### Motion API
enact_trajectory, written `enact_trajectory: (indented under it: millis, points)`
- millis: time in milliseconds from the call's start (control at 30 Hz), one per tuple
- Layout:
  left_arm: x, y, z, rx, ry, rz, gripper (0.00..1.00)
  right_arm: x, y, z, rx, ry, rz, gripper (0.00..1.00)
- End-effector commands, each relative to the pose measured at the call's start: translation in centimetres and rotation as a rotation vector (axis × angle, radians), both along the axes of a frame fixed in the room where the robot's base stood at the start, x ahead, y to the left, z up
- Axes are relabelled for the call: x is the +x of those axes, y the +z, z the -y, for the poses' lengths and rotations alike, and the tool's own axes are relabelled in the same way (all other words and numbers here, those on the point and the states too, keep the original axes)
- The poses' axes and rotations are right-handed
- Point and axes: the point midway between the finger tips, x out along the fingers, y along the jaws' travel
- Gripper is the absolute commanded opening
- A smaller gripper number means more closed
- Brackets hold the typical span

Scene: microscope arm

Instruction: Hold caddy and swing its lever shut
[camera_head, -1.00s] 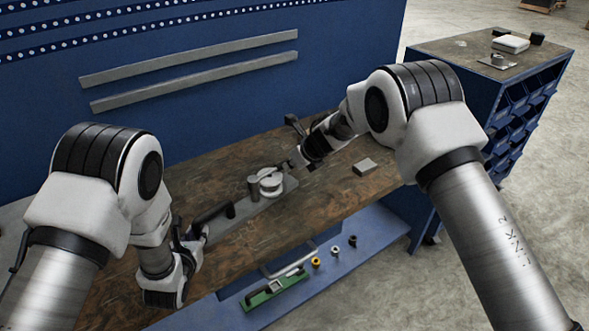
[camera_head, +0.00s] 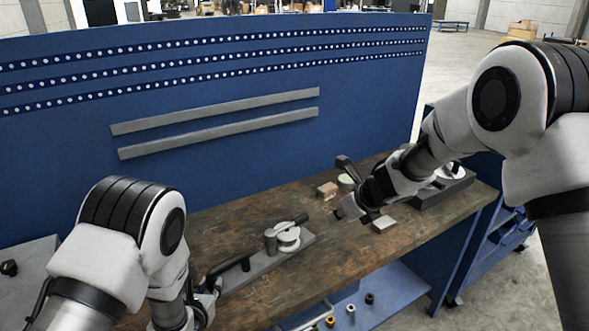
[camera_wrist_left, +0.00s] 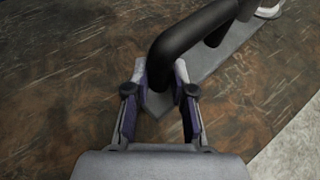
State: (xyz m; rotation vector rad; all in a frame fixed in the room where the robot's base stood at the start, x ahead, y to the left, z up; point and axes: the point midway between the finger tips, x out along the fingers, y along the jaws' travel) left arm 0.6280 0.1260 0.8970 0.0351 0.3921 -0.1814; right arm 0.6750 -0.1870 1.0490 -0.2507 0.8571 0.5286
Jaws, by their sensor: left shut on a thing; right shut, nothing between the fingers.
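The caddy is a long grey plate (camera_head: 262,266) on the wooden bench, with a black handle (camera_head: 236,265) at its left end and a pale round part (camera_head: 288,240) beside a grey post at its right end. A dark lever (camera_head: 293,222) reaches from the post across the top of the round part. My left gripper (camera_head: 214,287) is shut on the handle's near end; the left wrist view shows its fingers (camera_wrist_left: 160,85) on either side of the black handle (camera_wrist_left: 190,40). My right gripper (camera_head: 342,211) is shut and empty, right of the caddy and apart from it.
A dark tray (camera_head: 440,190) with a pale round part stands at the bench's right. The blue back panel (camera_head: 230,190) rises behind. Small parts, one yellow-topped (camera_head: 330,321), stand on the lower shelf.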

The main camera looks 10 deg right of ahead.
Motion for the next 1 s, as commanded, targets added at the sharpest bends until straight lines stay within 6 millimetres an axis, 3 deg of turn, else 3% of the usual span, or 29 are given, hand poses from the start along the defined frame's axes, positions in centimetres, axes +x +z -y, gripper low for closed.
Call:
enact_trajectory:
  millis: [33,67,133,433,567,1000]
  points:
    - [0.0,0.0,0.0,0.0,0.0,0.0,0.0,0.0,0.0,0.0,0.0,0.0,0.0,0.0]
    - [0.0,0.0,0.0,0.0,0.0,0.0,0.27,0.0,0.0,0.0,0.0,0.0,0.0,0.0]
    - [0.0,0.0,0.0,0.0,0.0,0.0,0.52,0.0,0.0,0.0,0.0,0.0,0.0,0.0]
    - [0.0,0.0,0.0,0.0,0.0,0.0,0.53,0.0,0.0,0.0,0.0,0.0,0.0,0.0]
    - [-1.1,0.4,-0.2,0.001,0.0,-0.002,0.53,0.0,0.0,0.0,0.0,0.0,0.0,0.0]
    - [-10.0,4.2,-1.9,0.002,0.001,-0.003,0.53,0.0,0.0,0.0,0.0,0.0,0.0,0.0]
